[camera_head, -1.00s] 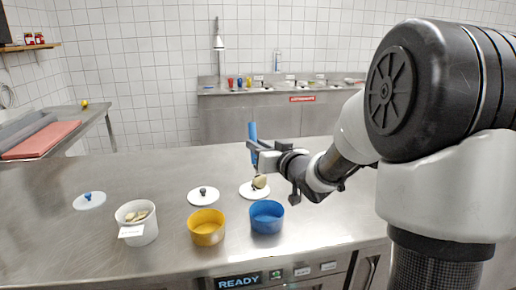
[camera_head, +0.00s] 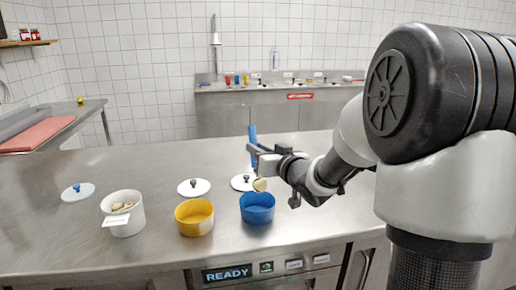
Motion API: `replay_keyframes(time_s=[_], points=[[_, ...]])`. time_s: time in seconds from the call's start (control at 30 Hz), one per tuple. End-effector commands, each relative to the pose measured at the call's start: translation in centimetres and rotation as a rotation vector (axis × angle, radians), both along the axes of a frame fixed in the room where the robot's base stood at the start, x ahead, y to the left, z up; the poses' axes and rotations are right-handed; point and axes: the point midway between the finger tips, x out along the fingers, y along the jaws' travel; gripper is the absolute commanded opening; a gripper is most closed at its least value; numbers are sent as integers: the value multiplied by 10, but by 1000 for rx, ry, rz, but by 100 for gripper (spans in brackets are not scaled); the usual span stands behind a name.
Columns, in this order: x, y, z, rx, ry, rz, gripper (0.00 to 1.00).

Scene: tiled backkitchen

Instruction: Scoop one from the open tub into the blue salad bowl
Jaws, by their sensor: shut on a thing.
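My gripper (camera_head: 256,150) is shut on a blue-handled scoop (camera_head: 252,132), held upright above the counter. At the scoop's lower end is a rounded beige shape (camera_head: 260,185); I cannot tell whether it is the scoop's head or a load in it. It hangs just over the far rim of the blue salad bowl (camera_head: 257,216), whose visible inside looks empty. The open tub (camera_head: 127,226) is white with a paper label, stands at the left and holds several beige pieces (camera_head: 121,206).
A yellow bowl (camera_head: 195,229) stands between tub and blue bowl. White lids lie behind: one with a blue knob (camera_head: 84,194), one with a dark knob (camera_head: 185,190), another (camera_head: 238,185) behind the blue bowl. The steel counter (camera_head: 150,165) is clear further back.

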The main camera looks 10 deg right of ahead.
Motion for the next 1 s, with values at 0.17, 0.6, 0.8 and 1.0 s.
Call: replay_keyframes(time_s=[0.17,0.6,0.8,1.0], points=[[0,0,-27,1,-1,0,0],[0,0,-64,2,-2,0,0],[0,0,-64,2,-2,0,0],[0,0,-64,1,-1,0,0]])
